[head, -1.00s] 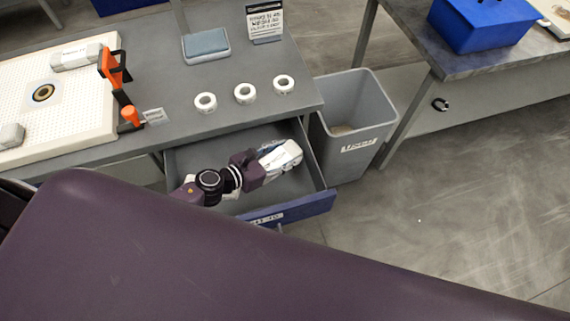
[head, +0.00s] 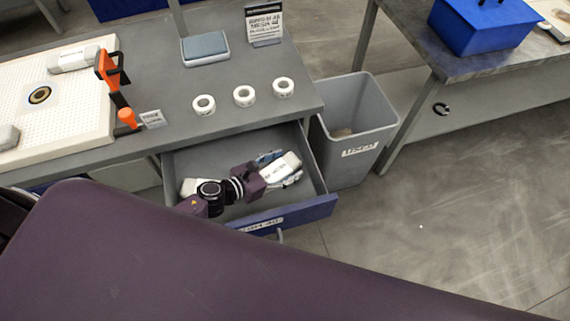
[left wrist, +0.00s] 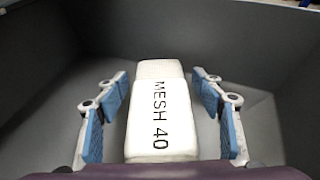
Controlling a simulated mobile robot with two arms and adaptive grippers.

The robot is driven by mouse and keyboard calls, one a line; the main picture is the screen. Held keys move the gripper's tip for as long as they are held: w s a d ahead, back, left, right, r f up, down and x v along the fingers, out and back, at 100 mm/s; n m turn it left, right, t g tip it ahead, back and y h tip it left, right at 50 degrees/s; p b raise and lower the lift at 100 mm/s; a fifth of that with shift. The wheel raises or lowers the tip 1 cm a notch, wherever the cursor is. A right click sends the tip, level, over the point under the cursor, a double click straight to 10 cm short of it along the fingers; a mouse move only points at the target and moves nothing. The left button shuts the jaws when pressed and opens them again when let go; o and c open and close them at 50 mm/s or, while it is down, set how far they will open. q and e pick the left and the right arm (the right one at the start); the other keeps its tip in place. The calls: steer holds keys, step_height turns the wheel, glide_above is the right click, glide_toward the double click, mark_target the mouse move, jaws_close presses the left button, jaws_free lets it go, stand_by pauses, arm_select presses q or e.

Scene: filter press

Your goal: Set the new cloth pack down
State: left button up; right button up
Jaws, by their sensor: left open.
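The cloth pack (head: 284,165) is a white block in the open drawer; the left wrist view shows its black "MESH 40" label (left wrist: 152,135). My left gripper (head: 276,172) reaches into the drawer over it. In the left wrist view, the blue-padded fingers of the gripper (left wrist: 160,84) stand open on both sides of the pack, with a gap on each side. The pack seems to lie on the drawer floor, though its underside is hidden. My right gripper is not in view.
The drawer (head: 306,207) has a blue front and grey walls close around my gripper. Another white item (head: 188,187) shows partly behind my arm. A grey bin (head: 375,115) stands right of the drawer. Three white rolls (head: 244,96) sit on the bench above.

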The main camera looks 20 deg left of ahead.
arm_select(q)
steer(key=shift+s+a, duration=0.1)
steer(key=b+v, duration=0.1)
steer(key=v, duration=0.9)
steer(key=shift+s+a, duration=0.2)
steer(key=shift+s, duration=0.1)
steer(key=shift+s+a+r, duration=0.3)
steer(key=shift+s+r, duration=0.05)
steer(key=shift+s, duration=0.05)
